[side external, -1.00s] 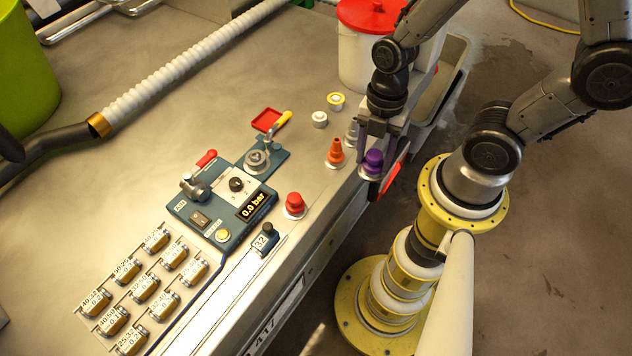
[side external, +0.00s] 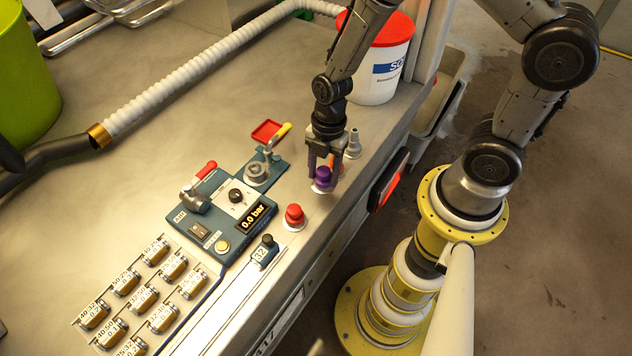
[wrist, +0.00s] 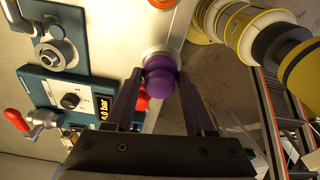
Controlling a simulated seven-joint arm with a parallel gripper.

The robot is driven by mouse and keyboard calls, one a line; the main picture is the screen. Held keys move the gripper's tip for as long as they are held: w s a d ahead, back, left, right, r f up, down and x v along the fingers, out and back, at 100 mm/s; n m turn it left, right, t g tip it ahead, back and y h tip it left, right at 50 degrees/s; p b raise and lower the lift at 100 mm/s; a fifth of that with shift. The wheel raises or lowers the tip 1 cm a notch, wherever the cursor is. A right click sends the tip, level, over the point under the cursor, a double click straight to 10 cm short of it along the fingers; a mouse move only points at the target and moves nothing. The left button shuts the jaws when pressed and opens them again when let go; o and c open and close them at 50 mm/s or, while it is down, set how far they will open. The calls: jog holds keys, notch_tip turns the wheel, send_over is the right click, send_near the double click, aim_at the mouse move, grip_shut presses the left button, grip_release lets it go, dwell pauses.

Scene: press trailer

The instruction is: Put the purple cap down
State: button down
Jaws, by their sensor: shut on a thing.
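The purple cap (side external: 323,176) is held between the two fingers of my gripper (side external: 325,168), which is shut on it. It is upright, low over the bench near the edge, above a pale round spot (side external: 320,190). In the wrist view the purple cap (wrist: 160,82) sits between the fingertips of my gripper (wrist: 160,74), with a pale ring (wrist: 152,53) showing behind it. I cannot tell whether the cap touches the ring.
A red cap (side external: 294,215) stands to the left, near the blue control panel (side external: 228,208). An orange cone is mostly hidden behind my gripper. A grey stepped fitting (side external: 354,145) and a white bucket with a red lid (side external: 378,68) stand behind. The bench (side external: 190,120) has free room further left.

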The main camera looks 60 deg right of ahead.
aim_at(316, 183)
jog(key=shift+w+a+f, duration=0.15)
jog(key=shift+w+f, duration=0.65)
jog(key=shift+f, duration=0.3)
jog(key=shift+w+f, duration=0.15)
jog(key=shift+f, duration=1.4)
jog(key=shift+f, duration=0.1)
jog(key=shift+c, duration=1.3)
grip_release()
